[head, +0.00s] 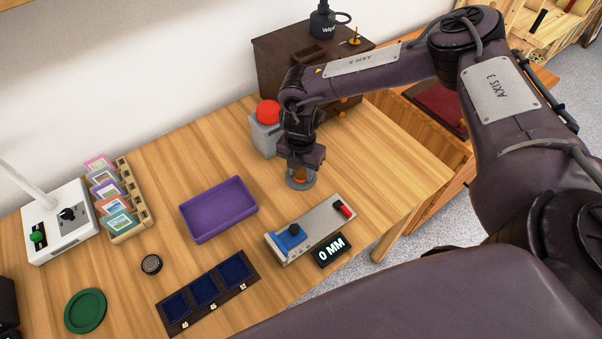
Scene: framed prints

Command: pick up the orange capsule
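Something small and orange, which looks like the orange capsule (299,175), shows just under my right gripper (301,169). It stands in or on a round grey holder (300,185) on the wooden table, right of the purple tray. My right gripper points down over it, and its fingers are at the capsule. The gripper body hides most of the capsule, so I cannot tell whether the fingers are closed on it. My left gripper is not in the head view.
A grey box with a red dome (268,112) stands close behind the gripper. A purple tray (219,209), a grey gauge with a blue part (291,236) and a dark three-well tray (206,291) lie in front. A slide rack (131,205) stands at left. Bare table lies right of the gripper.

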